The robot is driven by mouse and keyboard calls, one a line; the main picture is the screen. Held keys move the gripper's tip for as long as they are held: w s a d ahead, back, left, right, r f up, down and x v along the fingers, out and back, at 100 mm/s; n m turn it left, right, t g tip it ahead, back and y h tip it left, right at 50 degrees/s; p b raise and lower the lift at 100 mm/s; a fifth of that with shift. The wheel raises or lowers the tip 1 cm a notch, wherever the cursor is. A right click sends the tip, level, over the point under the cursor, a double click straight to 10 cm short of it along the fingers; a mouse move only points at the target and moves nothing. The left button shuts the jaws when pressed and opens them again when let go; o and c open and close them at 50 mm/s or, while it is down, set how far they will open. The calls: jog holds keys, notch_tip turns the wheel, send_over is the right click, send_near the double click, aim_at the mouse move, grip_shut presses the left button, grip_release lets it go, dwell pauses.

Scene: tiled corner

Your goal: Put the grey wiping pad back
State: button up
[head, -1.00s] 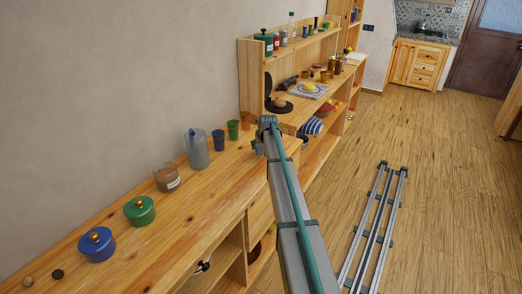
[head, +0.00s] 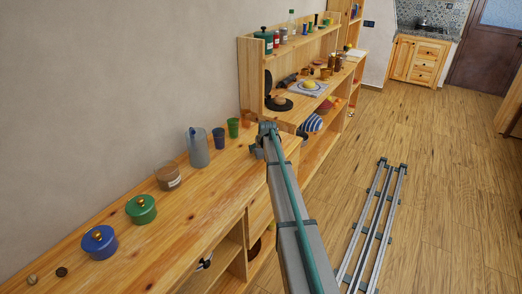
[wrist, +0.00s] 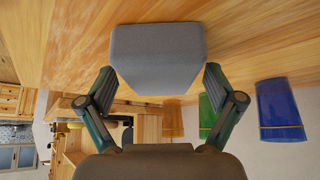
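The grey wiping pad (wrist: 158,58) fills the space between the fingertips of my gripper (wrist: 159,80) in the wrist view. Both fingertips meet its side edges, so my gripper appears shut on it. The pad shows close in front of the wooden counter surface; I cannot tell whether it touches. In the head view my gripper (head: 266,140) is over the far end of the counter (head: 205,190), and the pad is mostly hidden or too small to make out there.
A green cup (head: 233,127), a blue cup (head: 218,138) and a grey pitcher (head: 197,148) stand left of my gripper. A jar (head: 168,177), green pot (head: 141,209) and blue pot (head: 100,242) line the counter nearer. A shelf unit (head: 252,80) stands beyond.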

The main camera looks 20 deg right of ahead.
jog(key=shift+r, duration=0.1)
jog(key=b+v, duration=0.3)
jog(key=v, duration=0.9)
